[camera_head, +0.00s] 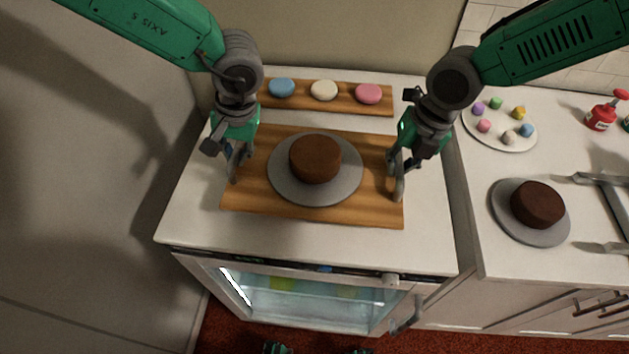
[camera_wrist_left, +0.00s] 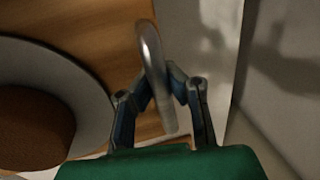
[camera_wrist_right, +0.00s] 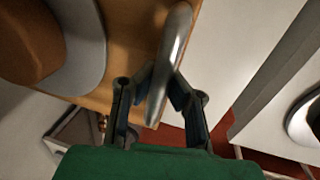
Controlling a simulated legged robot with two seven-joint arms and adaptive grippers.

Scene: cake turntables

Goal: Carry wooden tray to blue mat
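The wooden tray (camera_head: 245,198) is over the white counter above the glass-fronted appliance; I cannot tell whether it touches the counter. On it is a grey turntable (camera_head: 290,190) with a brown cake (camera_head: 315,158). My left gripper (camera_head: 238,165) is at the tray's left end, its fingers closed on the left metal handle (camera_wrist_left: 152,60). My right gripper (camera_head: 397,172) is at the right end, its fingers closed on the right metal handle (camera_wrist_right: 170,60). The tray looks about level. No blue mat shows in these frames.
A narrow board (camera_head: 350,102) with three macarons lies behind the tray. A wall stands close on the left.

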